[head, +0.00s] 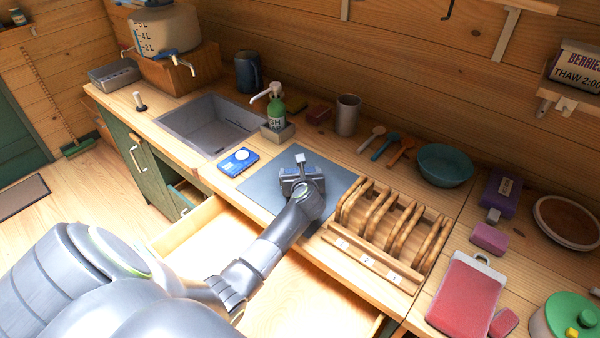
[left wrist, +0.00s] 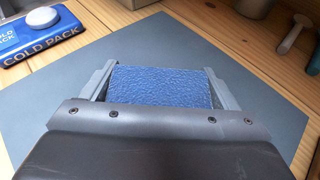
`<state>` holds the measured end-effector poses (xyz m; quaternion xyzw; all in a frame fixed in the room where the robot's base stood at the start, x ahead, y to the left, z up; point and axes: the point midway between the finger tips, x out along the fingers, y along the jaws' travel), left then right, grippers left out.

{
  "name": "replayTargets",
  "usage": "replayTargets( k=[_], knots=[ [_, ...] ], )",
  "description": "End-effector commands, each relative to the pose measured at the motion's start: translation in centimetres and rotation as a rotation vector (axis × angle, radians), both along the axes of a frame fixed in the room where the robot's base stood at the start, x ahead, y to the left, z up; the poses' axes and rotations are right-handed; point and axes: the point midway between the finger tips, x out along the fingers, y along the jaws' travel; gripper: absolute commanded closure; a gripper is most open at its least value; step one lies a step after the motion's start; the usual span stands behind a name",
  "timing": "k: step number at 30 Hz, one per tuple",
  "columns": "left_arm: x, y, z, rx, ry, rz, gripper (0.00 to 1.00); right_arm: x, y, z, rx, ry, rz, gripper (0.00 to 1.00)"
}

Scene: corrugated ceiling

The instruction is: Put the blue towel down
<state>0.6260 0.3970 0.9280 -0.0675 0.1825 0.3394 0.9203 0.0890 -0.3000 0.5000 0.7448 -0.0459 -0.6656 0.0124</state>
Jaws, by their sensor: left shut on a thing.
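The blue towel (left wrist: 160,85), a textured blue folded piece, sits between the two fingers of my left gripper (left wrist: 158,75) in the left wrist view. The fingers are shut on its two sides. In the head view my left gripper (head: 300,174) is over the grey-blue mat (head: 258,190) on the counter, and I cannot make out the towel there. The mat also fills much of the left wrist view (left wrist: 40,125). I cannot tell whether the towel touches the mat. My right gripper is not in view.
A blue cold pack (head: 238,162) lies left of the mat, by the sink (head: 212,122). A wooden rack (head: 392,228) stands close on the right. A soap bottle (head: 276,110) and a metal cup (head: 347,115) stand behind. An open drawer (head: 300,300) is below the counter.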

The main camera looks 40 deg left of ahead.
Motion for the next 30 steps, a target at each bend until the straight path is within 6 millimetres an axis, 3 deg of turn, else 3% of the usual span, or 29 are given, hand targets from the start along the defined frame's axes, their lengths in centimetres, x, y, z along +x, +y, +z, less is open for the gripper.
replayTargets(
  k=[1,5,14,30],
  knots=[
    [0.0,0.0,-0.1,0.000,0.000,0.000,0.16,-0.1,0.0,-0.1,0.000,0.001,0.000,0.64],
    [0.0,0.0,-0.1,0.000,0.000,0.000,0.00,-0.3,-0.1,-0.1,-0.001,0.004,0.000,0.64],
    [0.0,0.0,0.4,0.001,-0.001,0.000,0.00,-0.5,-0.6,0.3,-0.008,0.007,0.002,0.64],
    [-4.5,-3.9,2.5,-0.003,-0.002,-0.001,0.00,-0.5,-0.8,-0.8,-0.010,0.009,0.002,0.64]
  ],
)
